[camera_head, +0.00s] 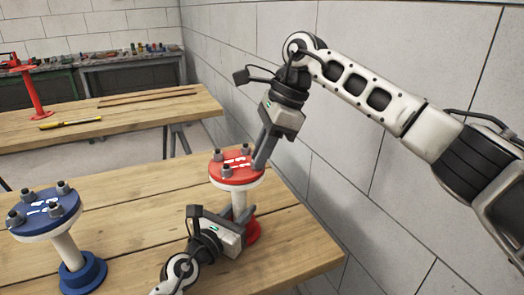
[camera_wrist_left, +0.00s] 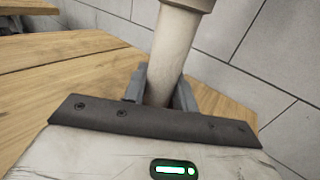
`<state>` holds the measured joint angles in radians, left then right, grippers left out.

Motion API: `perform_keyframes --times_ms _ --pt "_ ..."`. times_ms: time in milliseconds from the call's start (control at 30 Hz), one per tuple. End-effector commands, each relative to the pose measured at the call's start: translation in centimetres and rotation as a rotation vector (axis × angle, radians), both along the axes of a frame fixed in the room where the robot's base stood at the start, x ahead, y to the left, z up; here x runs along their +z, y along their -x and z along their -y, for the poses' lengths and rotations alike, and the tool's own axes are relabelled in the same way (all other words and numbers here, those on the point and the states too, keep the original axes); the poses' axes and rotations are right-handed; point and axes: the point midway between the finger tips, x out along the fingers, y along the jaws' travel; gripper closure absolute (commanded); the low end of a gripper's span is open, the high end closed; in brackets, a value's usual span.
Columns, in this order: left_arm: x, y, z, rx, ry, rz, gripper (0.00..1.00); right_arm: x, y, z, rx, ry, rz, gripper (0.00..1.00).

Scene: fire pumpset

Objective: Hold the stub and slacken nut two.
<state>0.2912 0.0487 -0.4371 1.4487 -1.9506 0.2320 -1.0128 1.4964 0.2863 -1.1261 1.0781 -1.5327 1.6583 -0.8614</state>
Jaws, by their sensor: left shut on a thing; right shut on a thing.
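The red-topped stub stands on the right part of the near table. Its red flange (camera_head: 232,175) carries several grey nuts, such as one at the left (camera_head: 217,155), and white markings. Its pale pipe (camera_head: 239,201) goes down to a red base (camera_head: 253,232). My left gripper (camera_head: 242,217) is shut around this pipe below the flange; the left wrist view shows the pipe (camera_wrist_left: 172,55) between its fingers. My right gripper (camera_head: 259,163) comes down from above and is shut at the flange's right edge, on a nut that its fingers hide. I cannot read which number the nut has.
A blue-flanged stub (camera_head: 45,212) with several nuts stands at the near table's left. A far table (camera_head: 150,115) holds a red stub (camera_head: 33,92) and a yellow-handled tool (camera_head: 70,123). A block wall (camera_head: 320,150) runs close along the right.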

Motion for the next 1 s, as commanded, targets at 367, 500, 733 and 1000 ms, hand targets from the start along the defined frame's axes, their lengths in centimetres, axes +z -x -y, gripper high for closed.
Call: perform_keyframes --times_ms 367,500,733,1000 --pt "-0.13 0.01 -0.06 0.0 -0.003 -0.002 1.0 0.1 -0.45 -0.11 0.352 0.001 0.001 1.0" --pt "-0.13 0.01 -0.06 0.0 -0.003 -0.002 1.0 0.12 -0.57 -0.16 0.474 0.003 0.001 1.0" --pt "-0.13 0.01 -0.06 0.0 -0.003 -0.002 1.0 0.1 -0.72 -0.27 0.634 0.003 0.002 1.0" --pt "-0.14 0.02 -0.05 0.0 -0.003 -0.002 1.0 0.08 -0.82 -0.27 0.744 0.003 0.003 1.0"
